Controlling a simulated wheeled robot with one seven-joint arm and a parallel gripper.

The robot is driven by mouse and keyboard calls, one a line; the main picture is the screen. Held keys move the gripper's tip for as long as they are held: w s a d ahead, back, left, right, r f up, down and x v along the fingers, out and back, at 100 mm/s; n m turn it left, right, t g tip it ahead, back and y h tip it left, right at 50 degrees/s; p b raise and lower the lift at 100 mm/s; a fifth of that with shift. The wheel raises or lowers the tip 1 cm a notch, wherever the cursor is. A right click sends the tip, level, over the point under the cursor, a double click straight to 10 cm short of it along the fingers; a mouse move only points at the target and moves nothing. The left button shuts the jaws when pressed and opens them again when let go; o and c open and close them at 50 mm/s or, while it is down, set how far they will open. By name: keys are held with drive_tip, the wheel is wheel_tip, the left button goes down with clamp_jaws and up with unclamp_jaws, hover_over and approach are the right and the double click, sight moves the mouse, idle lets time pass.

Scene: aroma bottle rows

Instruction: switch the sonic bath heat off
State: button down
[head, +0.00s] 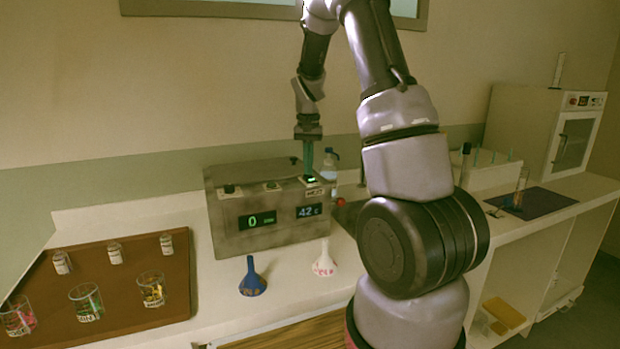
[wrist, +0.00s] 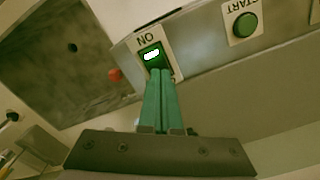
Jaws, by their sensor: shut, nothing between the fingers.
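The sonic bath (head: 262,238) is a grey metal box on the counter, with a left display reading 0 and a right display reading 42 C. Its heat switch (head: 311,180) sits at the right of the sloped top panel and glows green. In the wrist view the switch (wrist: 151,56) is a green rocker with a lit white patch, beside an upside-down ON label. My gripper (head: 308,171) points down over the switch, with green fingers shut and empty. In the wrist view the fingertips (wrist: 159,72) are at the rocker's near edge; I cannot tell whether they touch it.
A green START button (wrist: 246,25) is on the same panel. A blue funnel (head: 252,278) and a white funnel (head: 324,262) stand in front of the bath. A clear bottle (head: 330,172) is behind it. A brown tray (head: 120,258) with beakers and vials lies left.

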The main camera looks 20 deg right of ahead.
drive_tip(key=shift+r, duration=3.15)
drive_tip(key=shift+s+r, duration=0.1)
drive_tip(key=shift+r, duration=0.05)
drive_tip(key=s+a+r+n+t+y, duration=0.15)
drive_tip(key=s+a+r, duration=0.25)
drive_tip(key=s+r, duration=0.4)
drive_tip(key=s+a+r+t, duration=0.3)
drive_tip(key=s+r, duration=0.3)
drive_tip(key=s, duration=0.5)
drive_tip(key=s+a+t, duration=0.2)
drive_tip(key=s, duration=0.6)
drive_tip(key=shift+s+a+t, duration=0.15)
drive_tip(key=shift+s+t, duration=0.05)
drive_tip(key=shift+t, duration=0.15)
drive_tip(key=shift+r+y, duration=0.1)
drive_tip(key=shift+y, duration=0.15)
